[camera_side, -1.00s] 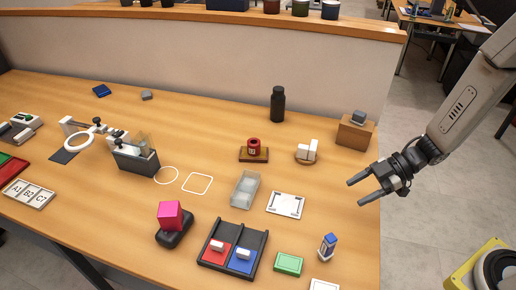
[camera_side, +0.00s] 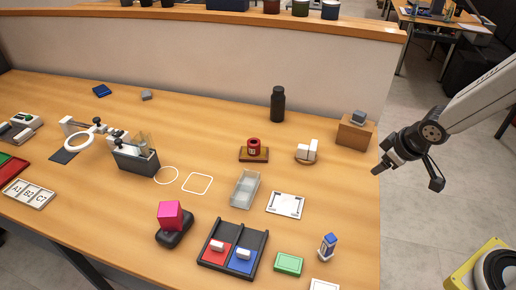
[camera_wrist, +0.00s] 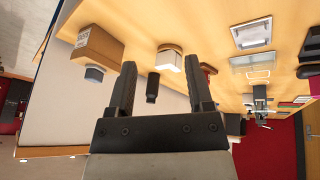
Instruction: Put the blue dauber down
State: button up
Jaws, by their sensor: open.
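My gripper (camera_side: 407,180) is open and empty, in the air off the right edge of the table; its two spread fingers also show in the wrist view (camera_wrist: 161,62). A black tray (camera_side: 209,251) at the front holds a red pad (camera_side: 214,259) and a blue pad (camera_side: 238,267). A small white-topped block (camera_side: 243,253) sits on the blue pad and another (camera_side: 217,245) on the red pad. I cannot tell which of these blue-side pieces is the dauber. My gripper is well apart from all of them.
A wooden box (camera_side: 357,133) with a grey piece on top stands nearest my gripper, at the table's right edge. A black bottle (camera_side: 278,104), a clear tray (camera_side: 244,189), a white framed plate (camera_side: 286,204) and a green pad (camera_side: 289,263) stand around. A yellow-and-black object (camera_side: 492,272) is at lower right.

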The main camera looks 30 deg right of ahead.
jog(key=s+a+m, duration=0.1)
jog(key=s+m+g, duration=0.1)
jog(key=s, duration=0.1)
jog(key=s+a+r+m+g, duration=0.1)
jog(key=s, duration=0.1)
jog(key=shift+a+y, duration=0.3)
jog(key=shift+a, duration=0.05)
dwell(0.9)
